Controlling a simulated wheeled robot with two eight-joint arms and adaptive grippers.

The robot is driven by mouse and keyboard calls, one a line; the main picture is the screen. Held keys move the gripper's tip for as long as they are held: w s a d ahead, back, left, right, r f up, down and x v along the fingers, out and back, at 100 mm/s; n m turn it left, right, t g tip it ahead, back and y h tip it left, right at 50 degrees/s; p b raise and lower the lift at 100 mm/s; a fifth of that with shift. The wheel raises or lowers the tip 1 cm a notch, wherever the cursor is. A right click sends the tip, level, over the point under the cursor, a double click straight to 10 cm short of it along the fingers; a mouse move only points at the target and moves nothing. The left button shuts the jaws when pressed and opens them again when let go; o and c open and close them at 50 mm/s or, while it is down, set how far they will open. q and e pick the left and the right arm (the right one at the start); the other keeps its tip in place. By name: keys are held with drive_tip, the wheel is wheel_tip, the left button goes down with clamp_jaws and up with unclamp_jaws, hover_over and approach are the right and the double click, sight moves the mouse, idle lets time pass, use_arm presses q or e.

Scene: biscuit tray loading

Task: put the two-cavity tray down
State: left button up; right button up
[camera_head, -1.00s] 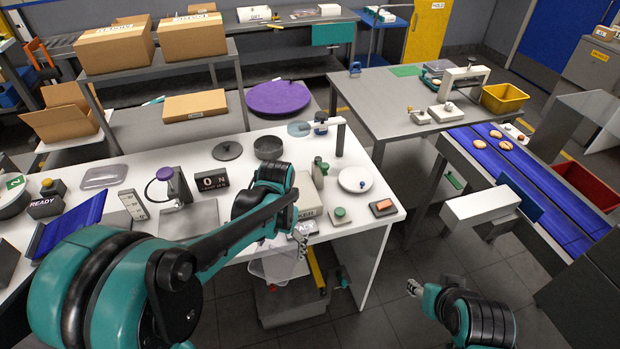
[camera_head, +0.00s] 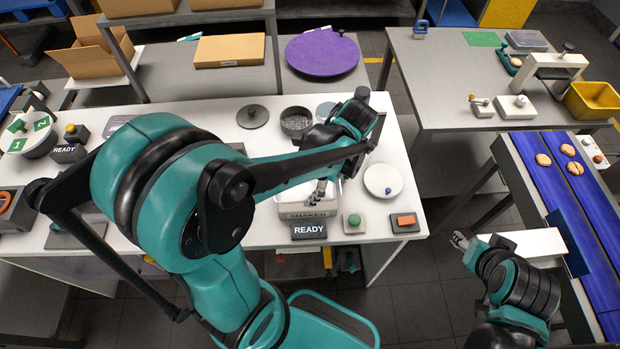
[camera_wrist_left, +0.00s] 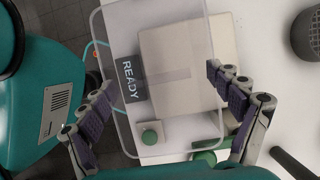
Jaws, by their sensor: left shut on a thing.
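The two-cavity tray is a clear, see-through tray (camera_wrist_left: 118,42) with rounded corners, in the left wrist view. My left gripper (camera_wrist_left: 160,112) is shut on it, with one finger at each side. Through the tray I see the pale top of the shaker (camera_wrist_left: 185,65), a READY display and a green button. In the head view my left gripper (camera_head: 322,188) is above the shaker (camera_head: 306,213), and my arm hides most of the tray. I cannot tell whether the tray touches the shaker. My right gripper (camera_head: 460,240) is away over the floor; its fingers are too small to judge.
A READY display (camera_head: 310,230), a green button (camera_head: 354,222) and an orange-topped block (camera_head: 405,220) stand along the table's front edge. A white plate (camera_head: 383,181) is right of the shaker. A dark round pan (camera_head: 297,121) is behind. A blue conveyor (camera_head: 566,170) carries biscuits.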

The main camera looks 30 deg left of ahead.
use_arm(q)
drive_tip(key=w+f, duration=0.1)
drive_tip(key=w+a+f, duration=0.1)
drive_tip(key=w, duration=0.1)
drive_tip(key=w+a+f, duration=0.1)
drive_tip(key=shift+w+a+f+b, duration=0.1)
drive_tip(key=shift+w+a+b, duration=0.15)
drive_tip(key=shift+b, duration=0.15)
drive_tip(key=shift+f+b, duration=0.65)
drive_tip(key=shift+f, duration=1.35)
drive_tip(key=o, duration=0.5)
drive_tip(key=shift+c, duration=0.2)
